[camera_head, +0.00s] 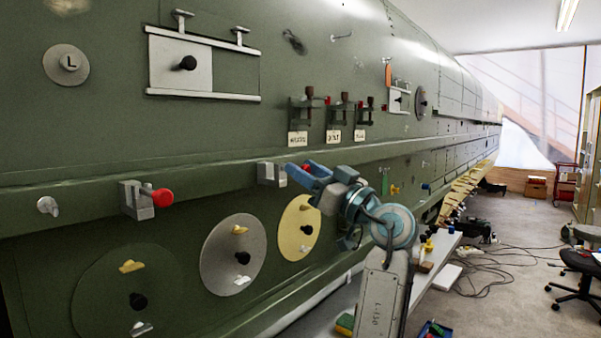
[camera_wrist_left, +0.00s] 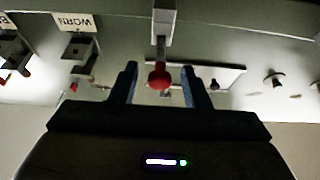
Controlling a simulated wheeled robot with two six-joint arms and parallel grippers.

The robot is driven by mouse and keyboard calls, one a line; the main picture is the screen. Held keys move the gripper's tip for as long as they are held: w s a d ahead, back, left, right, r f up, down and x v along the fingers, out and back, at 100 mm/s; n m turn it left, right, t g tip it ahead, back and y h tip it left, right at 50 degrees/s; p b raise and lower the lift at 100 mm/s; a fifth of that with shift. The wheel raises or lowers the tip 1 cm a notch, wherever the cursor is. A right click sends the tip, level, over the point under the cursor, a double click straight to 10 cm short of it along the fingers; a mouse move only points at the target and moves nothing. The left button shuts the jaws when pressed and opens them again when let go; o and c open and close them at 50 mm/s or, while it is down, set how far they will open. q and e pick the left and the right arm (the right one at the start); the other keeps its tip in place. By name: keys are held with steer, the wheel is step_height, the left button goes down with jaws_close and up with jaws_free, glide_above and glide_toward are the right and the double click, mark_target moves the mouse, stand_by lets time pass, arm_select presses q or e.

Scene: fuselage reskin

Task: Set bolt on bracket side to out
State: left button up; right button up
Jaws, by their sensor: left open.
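Two grey brackets with bolts are on the green fuselage rail in the head view. The left bracket (camera_head: 130,203) has a red bolt knob (camera_head: 163,197) sticking out on its right. The other bracket (camera_head: 271,173) is beside my left gripper (camera_head: 300,172), whose blue fingers largely hide its bolt. In the left wrist view, a grey bracket (camera_wrist_left: 164,22) carries a red knob (camera_wrist_left: 160,76) that sits between the separated fingertips of my left gripper (camera_wrist_left: 160,80). I cannot tell whether a finger touches the knob. My right gripper is out of view.
Three labelled holders with dark-red handles (camera_head: 340,112) are above the rail. A white plate (camera_head: 180,62) hangs on the upper skin. Round panels with black knobs, one grey (camera_head: 217,270) and one yellow (camera_head: 290,242), are below the rail.

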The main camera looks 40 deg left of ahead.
arm_select(q)
steer(key=b+v, duration=0.3)
steer(key=v, duration=0.6)
steer(key=shift+b, duration=0.35)
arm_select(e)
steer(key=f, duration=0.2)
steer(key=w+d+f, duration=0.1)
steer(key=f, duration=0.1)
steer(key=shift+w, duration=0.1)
arm_select(q)
steer(key=shift+d, duration=0.1)
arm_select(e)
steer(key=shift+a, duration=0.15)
